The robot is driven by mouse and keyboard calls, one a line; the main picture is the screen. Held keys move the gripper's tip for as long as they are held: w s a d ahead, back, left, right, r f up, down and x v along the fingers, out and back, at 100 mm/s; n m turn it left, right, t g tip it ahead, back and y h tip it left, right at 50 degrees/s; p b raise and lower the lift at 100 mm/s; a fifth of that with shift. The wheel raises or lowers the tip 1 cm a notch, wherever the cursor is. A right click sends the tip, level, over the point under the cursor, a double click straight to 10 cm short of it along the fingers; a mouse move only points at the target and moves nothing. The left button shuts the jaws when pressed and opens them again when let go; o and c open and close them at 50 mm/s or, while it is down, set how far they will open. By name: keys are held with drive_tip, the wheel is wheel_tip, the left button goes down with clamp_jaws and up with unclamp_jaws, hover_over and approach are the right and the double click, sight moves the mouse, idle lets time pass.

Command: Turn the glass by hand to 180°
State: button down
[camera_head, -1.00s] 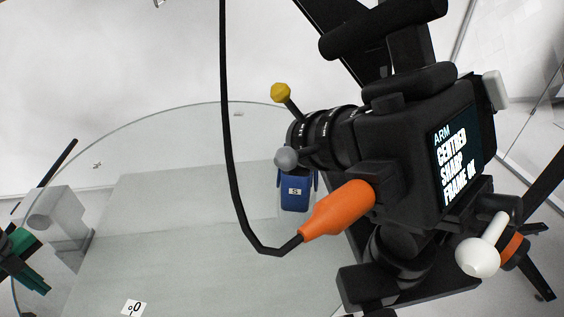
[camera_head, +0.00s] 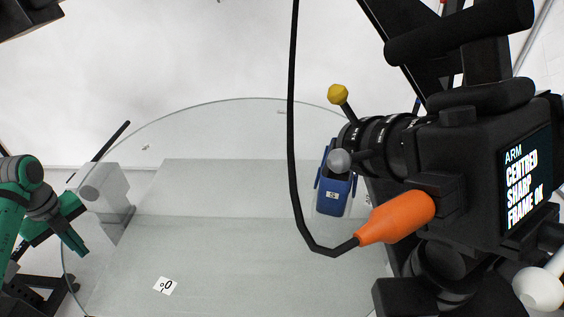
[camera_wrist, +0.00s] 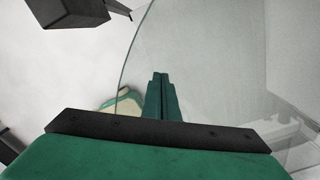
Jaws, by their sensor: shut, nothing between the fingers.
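The glass (camera_head: 225,235) is a large clear round plate; its curved rim shows at left and back in the head view. A white label reading 0° (camera_head: 165,286) lies near its front left. The glass also shows in the wrist view (camera_wrist: 205,60), with its rim left of my fingers. My green gripper (camera_head: 80,248) is at the left rim in the head view. In the wrist view its fingers (camera_wrist: 160,78) are together and empty, overlapping the glass just inside the rim. I cannot tell whether they touch it.
A pale grey block (camera_head: 103,190) stands at the left rim, close to my gripper. A blue piece marked S (camera_head: 333,187) is at the right. A large black camera (camera_head: 460,150), its screen reading "ARM CENTRED SHARP FRAME OK", fills the right side. A black cable (camera_head: 292,130) hangs before the glass.

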drive_tip(key=shift+w+d+r, duration=0.1)
drive_tip(key=shift+w+r, duration=0.1)
drive_tip(key=shift+r, duration=1.75)
drive_tip(key=shift+d, duration=0.1)
drive_tip(key=shift+s+a, duration=0.15)
drive_tip(key=shift+a, duration=0.05)
